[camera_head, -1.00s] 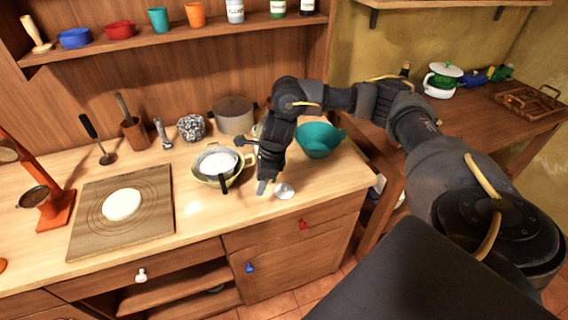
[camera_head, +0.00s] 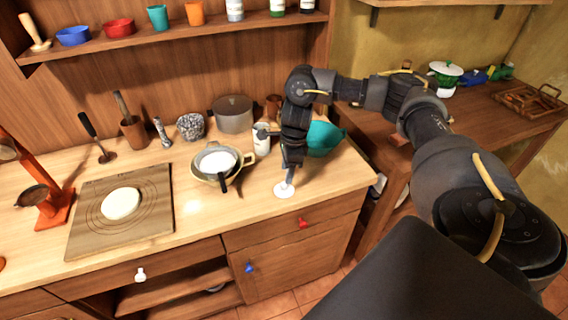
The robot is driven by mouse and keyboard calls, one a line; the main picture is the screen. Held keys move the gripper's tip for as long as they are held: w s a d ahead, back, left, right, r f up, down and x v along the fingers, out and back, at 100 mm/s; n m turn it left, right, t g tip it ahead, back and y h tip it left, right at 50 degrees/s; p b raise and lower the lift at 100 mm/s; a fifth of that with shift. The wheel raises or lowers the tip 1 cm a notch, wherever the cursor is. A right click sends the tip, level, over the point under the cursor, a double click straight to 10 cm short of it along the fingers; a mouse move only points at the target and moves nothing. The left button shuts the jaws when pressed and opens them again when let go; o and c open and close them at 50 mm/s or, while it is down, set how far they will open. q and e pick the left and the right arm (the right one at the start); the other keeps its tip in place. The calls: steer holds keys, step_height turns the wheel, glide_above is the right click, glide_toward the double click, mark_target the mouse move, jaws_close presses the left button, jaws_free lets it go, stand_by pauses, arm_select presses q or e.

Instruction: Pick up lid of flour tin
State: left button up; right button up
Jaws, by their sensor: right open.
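A small round whitish lid (camera_head: 283,191) lies on the counter near its front edge. It looks like the lid of the flour tin. A pale tin (camera_head: 262,143) stands behind it, beside the mixing bowl. My right gripper (camera_head: 288,180) points down right over the lid, and its fingertips cover part of it. The gripper is open. I cannot tell whether the fingers touch the lid. My left gripper is not in view.
A bowl of white flour (camera_head: 218,162) stands to the left of my gripper. A teal bowl (camera_head: 325,137) is behind it to the right. A wooden board (camera_head: 150,205) with dough lies further left. The counter front right is clear.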

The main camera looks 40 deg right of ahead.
mark_target(284, 183)
steer(key=shift+a+f+p, duration=0.1)
steer(key=shift+f+p, duration=0.05)
steer(key=shift+p, duration=0.15)
steer(key=f, duration=0.1)
steer(key=f+p, duration=0.1)
steer(key=f, duration=0.1)
steer(key=f+p, duration=0.1)
steer(key=shift+w+a+f, duration=0.2)
steer(key=shift+a+f, duration=0.05)
steer(key=shift+f, duration=0.15)
jaws_close()
